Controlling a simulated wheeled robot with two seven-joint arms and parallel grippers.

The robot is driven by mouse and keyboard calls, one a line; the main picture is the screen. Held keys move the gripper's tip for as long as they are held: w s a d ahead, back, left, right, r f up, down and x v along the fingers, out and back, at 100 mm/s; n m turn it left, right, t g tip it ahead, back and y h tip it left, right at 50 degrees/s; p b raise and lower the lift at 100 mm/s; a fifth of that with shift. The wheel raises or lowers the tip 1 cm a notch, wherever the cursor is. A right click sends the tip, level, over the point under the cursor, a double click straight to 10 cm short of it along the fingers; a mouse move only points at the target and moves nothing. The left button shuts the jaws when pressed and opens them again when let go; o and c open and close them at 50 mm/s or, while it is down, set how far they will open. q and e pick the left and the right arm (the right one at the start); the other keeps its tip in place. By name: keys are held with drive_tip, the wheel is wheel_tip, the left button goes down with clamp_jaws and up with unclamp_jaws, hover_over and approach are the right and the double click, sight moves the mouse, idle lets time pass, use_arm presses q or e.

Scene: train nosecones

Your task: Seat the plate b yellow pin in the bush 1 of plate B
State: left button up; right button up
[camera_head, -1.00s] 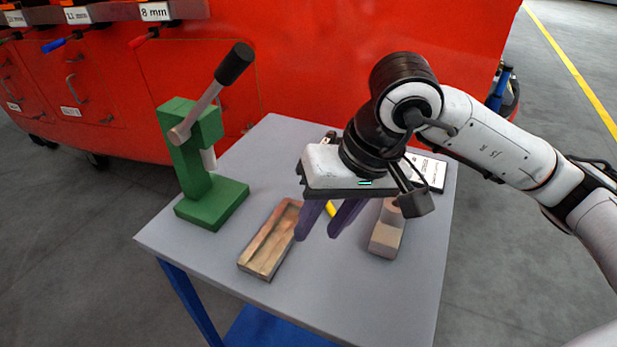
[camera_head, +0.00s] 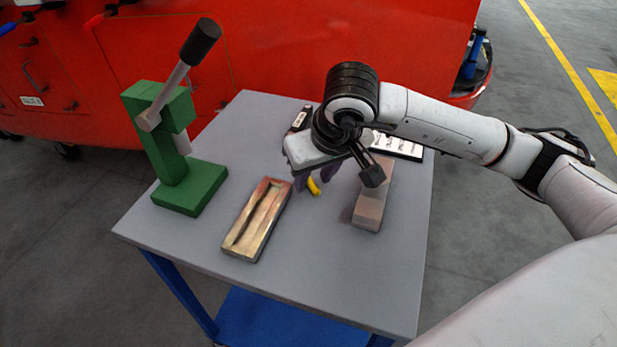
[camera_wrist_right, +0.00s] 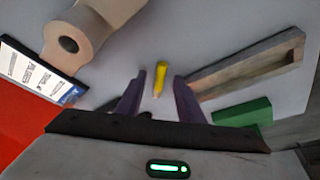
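The yellow pin (camera_head: 313,188) is near the middle of the table, between the tray and the pinkish-tan block. My right gripper (camera_head: 313,183) is over it with purple fingers spread. In the right wrist view the yellow pin (camera_wrist_right: 160,80) shows in the gap between the open fingertips of the right gripper (camera_wrist_right: 160,76), with space on both sides. The pinkish-tan block (camera_head: 371,205) lies right of the gripper. In the wrist view a tan block (camera_wrist_right: 104,22) has a round hole (camera_wrist_right: 68,44) in a raised end; I cannot tell whether this is bush 1 of plate B. My left gripper is not in view.
A long wooden tray (camera_head: 238,248) with a recess lies left of the gripper. A green lever press (camera_head: 190,188) stands at the table's left. A white labelled panel (camera_head: 404,147) lies behind the block. The front of the grey table (camera_head: 310,285) is clear.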

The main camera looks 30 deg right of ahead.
drive_tip(key=shift+w+f, duration=0.1)
drive_tip(key=shift+f, duration=0.1)
clamp_jaws()
